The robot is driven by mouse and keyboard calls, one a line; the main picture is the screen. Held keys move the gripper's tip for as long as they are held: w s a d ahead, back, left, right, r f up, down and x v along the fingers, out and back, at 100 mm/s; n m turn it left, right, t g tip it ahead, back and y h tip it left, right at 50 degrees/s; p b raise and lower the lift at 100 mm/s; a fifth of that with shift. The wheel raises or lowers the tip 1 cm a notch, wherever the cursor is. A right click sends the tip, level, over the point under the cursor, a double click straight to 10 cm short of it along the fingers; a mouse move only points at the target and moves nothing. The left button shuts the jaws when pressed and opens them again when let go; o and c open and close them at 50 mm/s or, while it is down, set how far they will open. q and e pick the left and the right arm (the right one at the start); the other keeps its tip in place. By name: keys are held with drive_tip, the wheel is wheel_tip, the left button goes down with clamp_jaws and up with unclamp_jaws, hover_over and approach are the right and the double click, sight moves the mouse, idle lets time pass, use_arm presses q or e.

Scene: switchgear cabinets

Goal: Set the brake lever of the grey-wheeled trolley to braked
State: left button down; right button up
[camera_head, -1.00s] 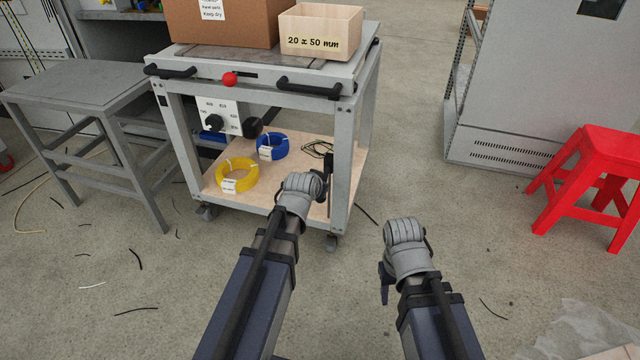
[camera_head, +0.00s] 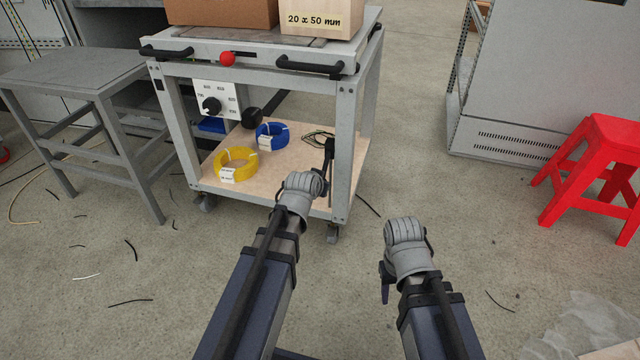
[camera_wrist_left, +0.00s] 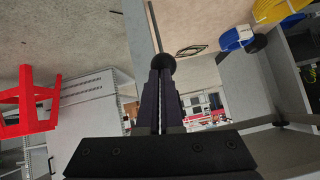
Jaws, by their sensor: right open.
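The trolley (camera_head: 345,145) has a pale grey frame, black handles and a wooden lower shelf. A red ball knob (camera_head: 228,59) sits beside a dark slot on its front top edge; I take it for the brake lever. Its exact setting is hard to tell. My left gripper (camera_head: 328,155) is by the trolley's near right post, well below and right of the red knob. In the left wrist view its two fingers (camera_wrist_left: 163,90) lie close together, with a dark round thing (camera_wrist_left: 160,65) at their tips. My right gripper (camera_head: 385,285) is open over the floor, apart from the trolley.
A cardboard box (camera_head: 220,10) and a wooden box (camera_head: 320,20) stand on the trolley top. Yellow (camera_head: 236,165) and blue (camera_head: 272,136) coils lie on its shelf. A grey table (camera_head: 80,70) stands left, a red stool (camera_head: 600,165) right. Floor between trolley and stool is mostly clear.

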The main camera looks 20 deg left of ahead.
use_arm(q)
drive_tip(key=shift+f, duration=0.25)
use_arm(e)
drive_tip(key=shift+f, duration=0.15)
